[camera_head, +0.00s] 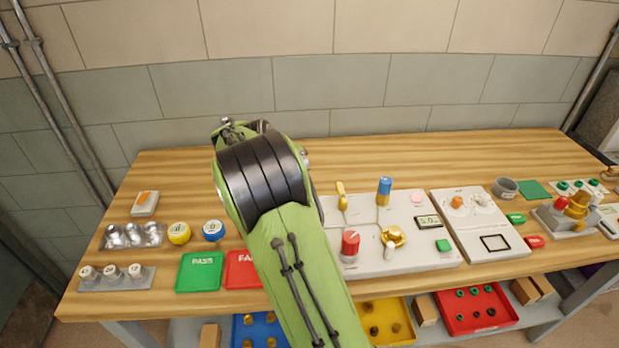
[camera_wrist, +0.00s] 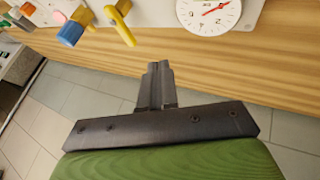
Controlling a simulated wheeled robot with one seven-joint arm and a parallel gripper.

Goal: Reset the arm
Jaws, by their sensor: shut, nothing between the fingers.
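My green arm (camera_head: 300,260) rises from the bottom of the head view and bends at a black ribbed joint over the middle of the bench. In the wrist view my gripper (camera_wrist: 160,72) has its two dark fingers together, with nothing between them. The fingertips show against the wood near the bench edge, with floor tiles on both sides below. In the head view my gripper cannot be made out; the arm hides part of the bench there.
The wooden bench (camera_head: 400,155) carries a valve panel (camera_head: 420,258) with blue, red and yellow handles. A dial gauge (camera_wrist: 208,14) shows in the wrist view. Left are a green PASS tray (camera_head: 199,284) and a red FAIL tray (camera_head: 243,283). The back strip of bench is mostly clear.

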